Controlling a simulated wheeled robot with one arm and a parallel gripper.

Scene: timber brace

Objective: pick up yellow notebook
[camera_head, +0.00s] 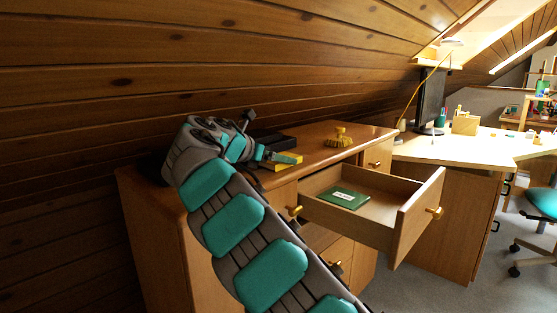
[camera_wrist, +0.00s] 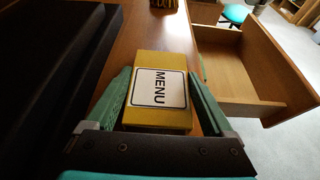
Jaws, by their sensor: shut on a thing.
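The yellow notebook (camera_wrist: 160,62) has a white label reading "MENU" and lies on the wooden cabinet top in the wrist view. My gripper (camera_wrist: 160,90) has one green finger along each side of it and is shut on it. In the head view, the yellow notebook (camera_head: 281,161) is a small yellow patch at the cabinet's near end, partly hidden by my gripper (camera_head: 283,157). I cannot tell whether the notebook is clear of the surface.
A black item (camera_wrist: 50,60) lies left of the notebook on the cabinet top (camera_head: 318,150). A yellow object (camera_head: 338,138) stands further back. An open drawer (camera_head: 385,196) holding a green book (camera_head: 344,198) juts out at the right. A plank wall rises behind.

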